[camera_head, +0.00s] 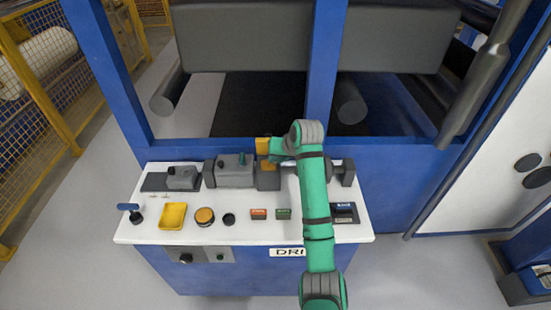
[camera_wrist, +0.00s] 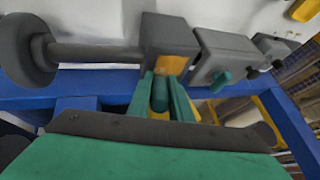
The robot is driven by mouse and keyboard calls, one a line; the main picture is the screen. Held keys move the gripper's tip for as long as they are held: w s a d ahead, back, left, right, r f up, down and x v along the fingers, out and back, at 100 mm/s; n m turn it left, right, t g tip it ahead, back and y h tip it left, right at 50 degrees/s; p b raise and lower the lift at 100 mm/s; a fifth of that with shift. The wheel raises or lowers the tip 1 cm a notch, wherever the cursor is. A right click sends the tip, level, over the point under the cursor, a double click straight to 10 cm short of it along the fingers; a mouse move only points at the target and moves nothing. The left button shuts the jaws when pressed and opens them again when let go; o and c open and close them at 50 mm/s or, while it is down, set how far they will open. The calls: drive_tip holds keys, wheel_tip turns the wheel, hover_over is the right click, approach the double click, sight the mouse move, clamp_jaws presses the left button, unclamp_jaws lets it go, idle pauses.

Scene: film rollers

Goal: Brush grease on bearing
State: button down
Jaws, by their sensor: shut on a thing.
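In the wrist view, my gripper (camera_wrist: 160,88) has its two green fingers closed around a short green cylinder (camera_wrist: 159,98), which looks like a handle; no bristles show. Just beyond the fingertips is a grey bearing block (camera_wrist: 165,35) with a yellow-orange patch (camera_wrist: 173,65) on its face. Whether the held thing touches the block I cannot tell. A grey shaft (camera_wrist: 95,52) runs left from the block to a round dark end (camera_wrist: 28,52). In the head view, the bearing block (camera_head: 268,180) stands at the back of the white console; my arm hides much of the shaft and the fingers.
The white console top (camera_head: 230,236) holds a yellow tray (camera_head: 173,216), an orange button (camera_head: 204,216), a blue-topped lever (camera_head: 129,207) and a small display (camera_head: 345,212). A grey housing (camera_head: 230,177) stands left of the bearing block. A blue machine frame (camera_head: 325,75) rises behind.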

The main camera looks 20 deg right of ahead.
drive_tip(key=shift+s+d, duration=0.25)
drive_tip(key=shift+d, duration=0.6)
wheel_tip(320, 180, up, 6)
idle(0.4)
drive_tip(key=shift+r, duration=0.1)
wheel_tip(320, 180, up, 3)
idle(0.5)
drive_tip(key=shift+w, duration=0.1)
idle(0.3)
